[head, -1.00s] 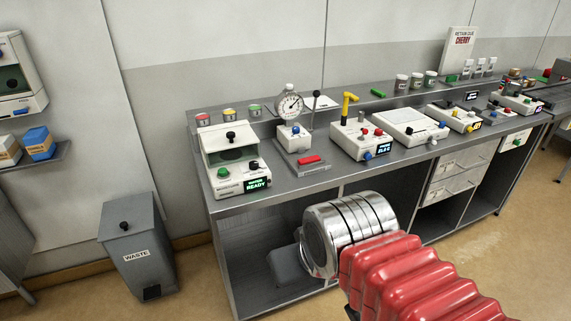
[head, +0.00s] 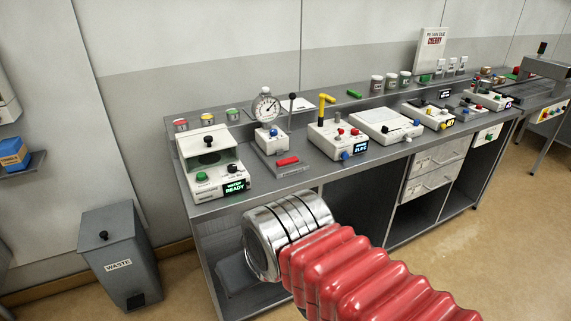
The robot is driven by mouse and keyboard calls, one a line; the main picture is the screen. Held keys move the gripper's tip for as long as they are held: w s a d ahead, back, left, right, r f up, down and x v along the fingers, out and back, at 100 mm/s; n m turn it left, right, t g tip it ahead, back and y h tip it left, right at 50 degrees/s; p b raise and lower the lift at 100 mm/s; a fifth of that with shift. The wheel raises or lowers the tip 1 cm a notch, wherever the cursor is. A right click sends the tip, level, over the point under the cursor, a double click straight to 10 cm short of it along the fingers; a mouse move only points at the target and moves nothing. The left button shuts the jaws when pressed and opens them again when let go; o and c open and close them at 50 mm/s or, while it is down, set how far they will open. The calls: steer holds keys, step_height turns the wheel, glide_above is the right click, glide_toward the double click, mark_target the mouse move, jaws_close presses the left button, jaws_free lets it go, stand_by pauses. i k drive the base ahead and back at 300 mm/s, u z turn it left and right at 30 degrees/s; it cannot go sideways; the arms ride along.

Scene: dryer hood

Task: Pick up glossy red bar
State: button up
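The glossy red bar (head: 288,160) lies on the grey base plate of a small bench tester, in front of its white block with a blue knob (head: 270,138). Nothing touches it from above. My arm reaches in from the lower right, with red ribbed bellows and a silver banded cylinder in front of the bench. A grey part shows behind the cylinder, low at the bench's left side. My gripper's fingers are not visible. The arm's visible end is below and nearer than the bar, apart from it.
The grey bench (head: 225,205) carries a white machine reading READY (head: 218,180) left of the bar. A dial gauge (head: 266,105) and a black-knobbed lever (head: 292,97) stand behind it. A white box with a yellow handle (head: 338,140) is to the right. A waste bin (head: 120,258) stands on the floor.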

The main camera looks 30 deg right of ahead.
mark_target(291, 159)
steer(key=z, duration=0.05)
steer(key=i, duration=1)
steer(key=u, duration=0.05)
